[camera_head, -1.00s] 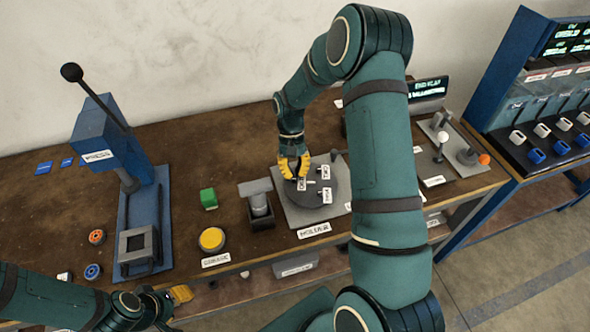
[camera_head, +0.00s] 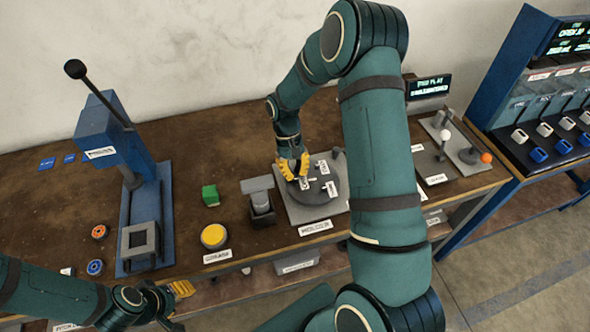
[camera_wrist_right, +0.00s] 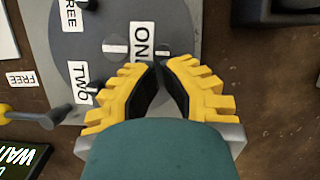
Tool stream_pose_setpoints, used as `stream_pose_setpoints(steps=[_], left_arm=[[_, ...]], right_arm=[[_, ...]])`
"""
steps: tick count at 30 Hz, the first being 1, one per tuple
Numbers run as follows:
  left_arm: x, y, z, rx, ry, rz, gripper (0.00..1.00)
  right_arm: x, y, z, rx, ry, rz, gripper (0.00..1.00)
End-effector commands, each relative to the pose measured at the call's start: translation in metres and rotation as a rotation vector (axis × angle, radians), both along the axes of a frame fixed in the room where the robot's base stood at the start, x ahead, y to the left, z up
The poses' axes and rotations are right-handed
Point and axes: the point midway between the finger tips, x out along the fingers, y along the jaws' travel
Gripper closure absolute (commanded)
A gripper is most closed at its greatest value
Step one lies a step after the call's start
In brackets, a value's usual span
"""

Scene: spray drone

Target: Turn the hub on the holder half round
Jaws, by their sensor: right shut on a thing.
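The hub is a dark grey disc (camera_head: 314,197) with white labels and short pegs, lying on the grey holder plate (camera_head: 298,214). In the right wrist view the hub (camera_wrist_right: 140,15) shows labels ONE, TWO and FREE. My right gripper (camera_head: 292,175) reaches down onto the hub's left side. In the right wrist view its yellow fingers (camera_wrist_right: 160,68) are closed together beside the ONE label, on a small dark peg mostly hidden between them. My left gripper (camera_head: 182,290) is low at the left by the table's front edge; its finger gap is unclear.
A blue press (camera_head: 108,140) stands at the left. A plate with a white-knobbed lever (camera_head: 444,136) is at the right.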

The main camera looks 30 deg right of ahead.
Motion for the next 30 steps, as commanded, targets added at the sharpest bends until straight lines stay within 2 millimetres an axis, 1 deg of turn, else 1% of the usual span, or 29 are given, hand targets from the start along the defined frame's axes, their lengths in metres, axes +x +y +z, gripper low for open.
stream_pose_setpoints(steps=[30], left_arm=[[0.0007, 0.0001, 0.0020, 0.000, -0.002, 0.002, 0.53]], right_arm=[[-0.0084, 0.0087, 0.0002, 0.000, 0.000, 0.232, 1.00]])
